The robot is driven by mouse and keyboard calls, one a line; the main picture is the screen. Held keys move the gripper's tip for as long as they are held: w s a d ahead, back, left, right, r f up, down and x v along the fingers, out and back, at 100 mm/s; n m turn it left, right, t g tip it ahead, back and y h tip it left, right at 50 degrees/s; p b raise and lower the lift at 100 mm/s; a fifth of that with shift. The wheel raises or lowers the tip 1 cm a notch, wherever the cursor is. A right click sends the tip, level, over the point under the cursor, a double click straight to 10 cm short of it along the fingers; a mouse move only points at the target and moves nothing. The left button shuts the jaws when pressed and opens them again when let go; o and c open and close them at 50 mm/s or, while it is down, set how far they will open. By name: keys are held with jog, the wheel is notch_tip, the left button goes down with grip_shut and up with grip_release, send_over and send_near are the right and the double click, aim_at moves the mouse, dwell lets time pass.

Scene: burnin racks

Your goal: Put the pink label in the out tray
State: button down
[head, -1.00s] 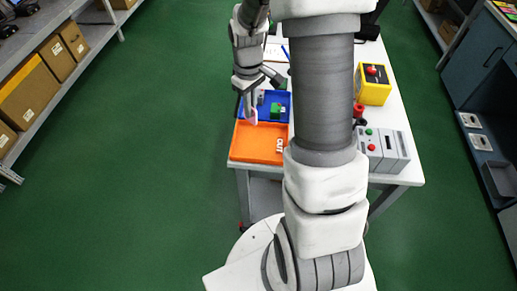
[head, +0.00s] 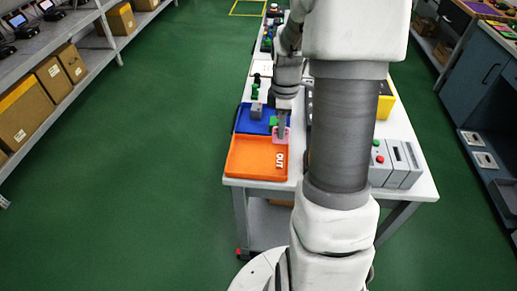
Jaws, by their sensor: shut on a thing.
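The orange out tray (head: 250,158), marked OUT, lies at the near left end of the white table. My gripper (head: 282,131) points down near the tray's far right corner and is shut on the pink label (head: 275,138). The label overlaps the border between the orange tray and the blue tray (head: 247,125) in the head view. Its height above the trays cannot be told. My arm hides part of the table to the right.
The blue tray behind holds a grey piece (head: 256,110) and a green piece (head: 273,121). A grey box with red and green buttons (head: 393,163) and a yellow box (head: 385,103) stand to the right. Green floor is clear at left.

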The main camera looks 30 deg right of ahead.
jog(key=shift+w+a+f+b, duration=0.1)
jog(key=shift+w+a+f, duration=0.65)
jog(key=shift+f, duration=0.55)
jog(key=shift+w+a+f+b, duration=0.15)
jog(key=shift+w+a+f, duration=0.3)
jog(key=shift+a+f, duration=0.7)
jog(key=shift+w+a+f+b, duration=0.1)
jog(key=shift+w+a+f, duration=0.55)
jog(key=shift+f, duration=0.8)
jog(key=shift+f, duration=0.2)
jog(key=c, duration=1)
grip_release()
jog(key=shift+r, duration=0.1)
